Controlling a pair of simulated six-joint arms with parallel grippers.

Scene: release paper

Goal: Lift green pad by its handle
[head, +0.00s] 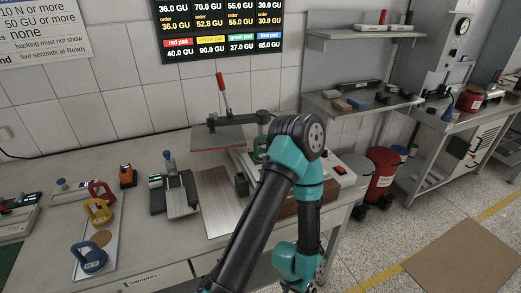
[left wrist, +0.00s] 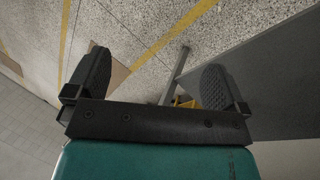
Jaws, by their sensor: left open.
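A green thing (head: 259,146), likely the green pad, shows beside the press on the bench in the head view. My arm hides part of it, and I cannot make out its handle. My left gripper (left wrist: 153,78) is open and empty in the left wrist view, its two dark fingers wide apart over the floor. No pad is between them. In the head view an arm of mine rises at the middle and bends down; no fingertips show there. My right gripper is not in view.
A red pad (head: 100,192), yellow pad (head: 98,211) and blue pad (head: 90,257) with ring handles stand at the left. A red bin (head: 382,170) is on the floor.

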